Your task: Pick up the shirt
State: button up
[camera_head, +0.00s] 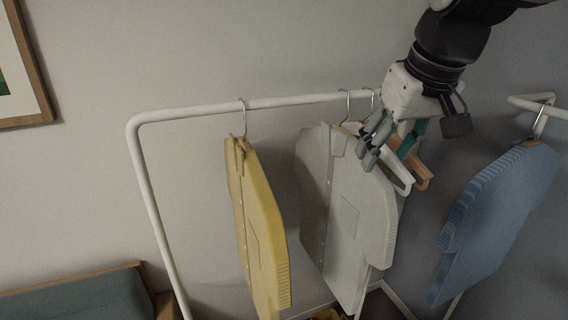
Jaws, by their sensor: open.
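A white shirt (343,212) hangs on a hanger from the white rack's top rail, right of the middle in the head view. A yellow shirt (257,230) hangs to its left on the same rail. A blue shirt (497,215) hangs at the far right from another rail. My gripper (368,149) is open, with its fingers pointing down and left at the upper right part of the white shirt, near its collar and hanger. I cannot tell whether the fingers touch the shirt or only stand in front of it.
The white rack (190,112) has its upright at the left. A white hanger (393,160) and a brown hanger (424,176) hang close beside my gripper. A dark cushioned seat (80,298) stands lower left. A framed picture (38,70) is on the wall. Between the yellow and white shirts is a gap.

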jog(key=n, duration=0.2)
send_near(347, 163)
jog(key=shift+w+d+r+g+y, duration=0.2)
jog(key=shift+w+d+r, duration=0.25)
jog(key=shift+d+r, duration=0.15)
jog(key=shift+w+d+r+g+y, duration=0.1)
jog(key=shift+w+d+r+y, duration=0.1)
jog(key=shift+w+d+r, duration=0.35)
jog(key=shift+w+f, duration=0.1)
jog(key=shift+f, duration=0.2)
jog(key=p+x, duration=0.1)
jog(key=x, duration=0.7)
jog(key=p+x, duration=0.1)
jog(key=x, duration=0.3)
jog(key=shift+s+a+p, duration=0.2)
jog(key=shift+s+p, duration=0.1)
jog(key=shift+w+f, duration=0.3)
jog(key=shift+f, duration=0.2)
grip_shut()
